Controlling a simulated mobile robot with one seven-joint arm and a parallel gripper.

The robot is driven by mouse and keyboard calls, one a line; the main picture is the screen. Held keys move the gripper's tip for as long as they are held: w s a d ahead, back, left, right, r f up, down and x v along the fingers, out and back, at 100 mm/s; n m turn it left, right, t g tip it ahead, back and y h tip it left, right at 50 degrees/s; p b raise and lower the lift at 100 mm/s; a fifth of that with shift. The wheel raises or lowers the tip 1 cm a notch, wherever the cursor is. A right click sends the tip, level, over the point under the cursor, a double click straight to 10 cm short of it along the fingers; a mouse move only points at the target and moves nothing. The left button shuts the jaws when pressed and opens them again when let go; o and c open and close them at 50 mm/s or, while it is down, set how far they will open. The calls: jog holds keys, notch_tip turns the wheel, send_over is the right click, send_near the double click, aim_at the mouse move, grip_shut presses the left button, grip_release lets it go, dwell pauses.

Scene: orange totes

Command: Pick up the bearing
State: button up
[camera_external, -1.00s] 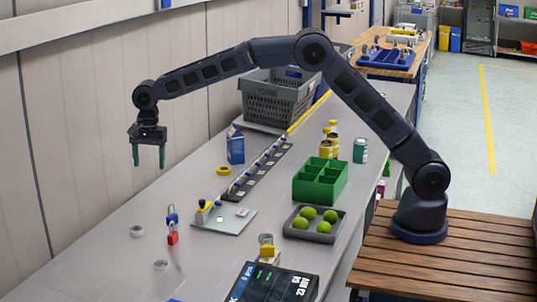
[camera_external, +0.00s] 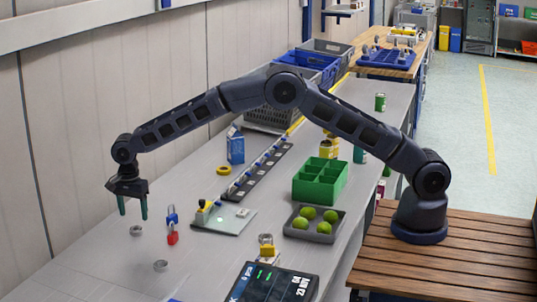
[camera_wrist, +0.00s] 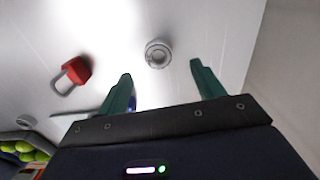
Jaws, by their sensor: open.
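A small silver ring-shaped bearing (camera_external: 136,230) lies flat on the pale bench, near the wall side. A similar ring (camera_external: 161,265) lies nearer the front of the bench. My gripper (camera_external: 132,214) is open and empty above the bench, fingers pointing down, just above the farther ring. In the wrist view a bearing (camera_wrist: 158,53) lies a little beyond the tips of the open green fingers, between their lines. The gripper appears apart from it.
A red padlock (camera_external: 172,238) and a blue padlock (camera_external: 172,215) stand to the right of the gripper. The red one (camera_wrist: 75,73) also shows in the wrist view. A grey tray of limes (camera_external: 314,236) and a green divided box (camera_external: 320,181) are farther right. The wall (camera_external: 85,150) is close behind.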

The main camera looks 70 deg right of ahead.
aim_at(136, 229)
jog(key=shift+s+f, duration=0.15)
jog(key=shift+f, duration=2.55)
jog(key=c, duration=1.1)
jog(key=shift+a+r, duration=0.1)
jog(key=shift+r, duration=0.05)
